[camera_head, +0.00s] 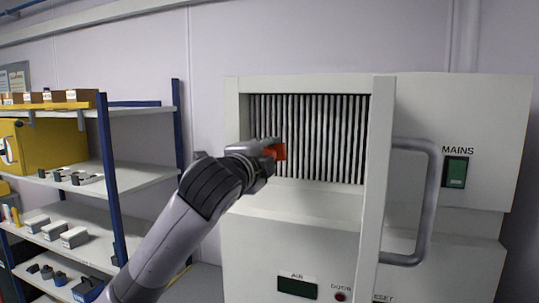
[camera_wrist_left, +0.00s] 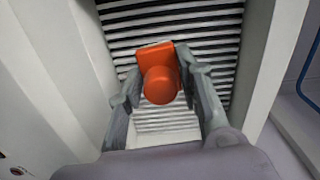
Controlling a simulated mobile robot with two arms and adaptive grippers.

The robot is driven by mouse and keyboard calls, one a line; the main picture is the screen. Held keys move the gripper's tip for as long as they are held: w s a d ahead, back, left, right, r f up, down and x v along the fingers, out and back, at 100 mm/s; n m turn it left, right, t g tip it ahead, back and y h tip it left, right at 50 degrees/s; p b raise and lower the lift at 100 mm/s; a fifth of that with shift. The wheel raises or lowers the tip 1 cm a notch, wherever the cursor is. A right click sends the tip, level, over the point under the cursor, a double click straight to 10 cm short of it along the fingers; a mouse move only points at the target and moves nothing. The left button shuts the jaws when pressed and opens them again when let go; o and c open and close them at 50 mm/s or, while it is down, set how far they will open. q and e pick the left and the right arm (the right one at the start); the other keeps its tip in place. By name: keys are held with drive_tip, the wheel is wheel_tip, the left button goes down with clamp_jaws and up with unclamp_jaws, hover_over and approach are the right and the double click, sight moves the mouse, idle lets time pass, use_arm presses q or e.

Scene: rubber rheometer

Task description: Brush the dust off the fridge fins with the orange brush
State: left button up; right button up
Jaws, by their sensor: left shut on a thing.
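The orange brush (camera_head: 279,151) is in my left gripper (camera_head: 268,152), in front of the fins. In the left wrist view the brush (camera_wrist_left: 160,80) sits between the two fingers of the left gripper (camera_wrist_left: 158,98), its round end toward the camera. The fridge fins (camera_head: 325,135) are a row of thin upright plates inside a white frame in the head view. They also show as stripes behind the brush in the left wrist view (camera_wrist_left: 205,50). Whether the brush touches the fins cannot be told. The right gripper is not in view.
A white frame post and a grey bar handle (camera_head: 428,205) stand right of the fins. The white machine (camera_head: 490,105) has a MAINS switch. A blue-posted shelf (camera_head: 140,175) with boxes and small parts stands at the left.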

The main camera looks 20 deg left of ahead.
use_arm(q)
drive_tip(key=s, duration=0.3)
idle(0.5)
idle(0.4)
